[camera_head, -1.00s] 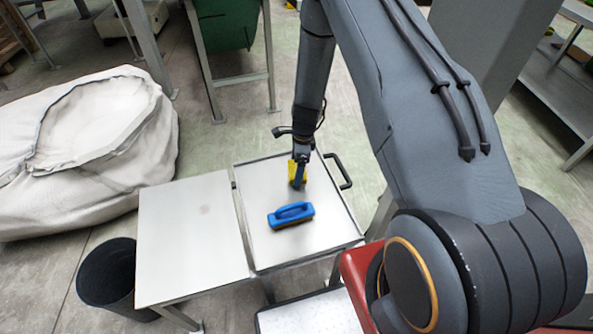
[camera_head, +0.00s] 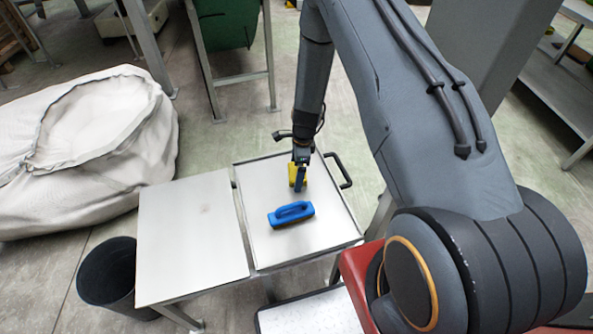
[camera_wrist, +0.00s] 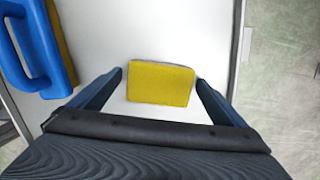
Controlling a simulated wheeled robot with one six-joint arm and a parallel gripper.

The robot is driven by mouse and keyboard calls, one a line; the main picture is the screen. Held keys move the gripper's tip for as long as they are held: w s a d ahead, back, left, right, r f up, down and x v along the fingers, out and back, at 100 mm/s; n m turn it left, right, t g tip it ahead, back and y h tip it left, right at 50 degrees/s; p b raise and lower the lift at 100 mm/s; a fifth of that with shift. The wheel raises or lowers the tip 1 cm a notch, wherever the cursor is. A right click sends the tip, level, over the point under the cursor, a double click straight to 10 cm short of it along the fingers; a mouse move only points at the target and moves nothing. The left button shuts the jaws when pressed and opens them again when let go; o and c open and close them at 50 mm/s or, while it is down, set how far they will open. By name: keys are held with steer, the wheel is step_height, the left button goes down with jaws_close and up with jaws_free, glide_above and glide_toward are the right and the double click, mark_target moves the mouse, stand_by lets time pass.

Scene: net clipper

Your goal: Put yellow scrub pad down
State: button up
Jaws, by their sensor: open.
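The yellow scrub pad (camera_wrist: 161,84) stands or lies on the light tray surface in the wrist view, between the tips of my gripper (camera_wrist: 160,88). There is a gap between the pad and each finger. In the head view the pad (camera_head: 293,175) shows just beside my gripper (camera_head: 300,185), near the back of the right tray. My gripper points down and is open. Whether the pad lies flat or stands on edge, I cannot tell for certain.
A blue-handled brush (camera_head: 291,214) lies in front of the pad; its blue handle also shows in the wrist view (camera_wrist: 22,50). A metal tray cart (camera_head: 262,250) bears both. A bare table (camera_head: 190,240) adjoins it on the left. A black bin (camera_head: 106,272) stands further left.

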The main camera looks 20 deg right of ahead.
step_height(320, 180, up, 12)
steer(key=d+b, duration=0.1)
steer(key=s+a+r+n, duration=0.1)
steer(key=s+r+n, duration=0.75)
steer(key=r, duration=0.45)
steer(key=s+r+n, duration=0.4)
steer(key=s+n, duration=0.2)
steer(key=s, duration=0.2)
steer(key=s+r+n+h, duration=0.1)
steer(key=s+r+n, duration=0.4)
steer(key=s, duration=0.3)
steer(key=shift+s+r+n, duration=0.3)
steer(key=shift+n, duration=0.05)
steer(key=shift+o, duration=0.5)
steer(key=shift+a, duration=0.1)
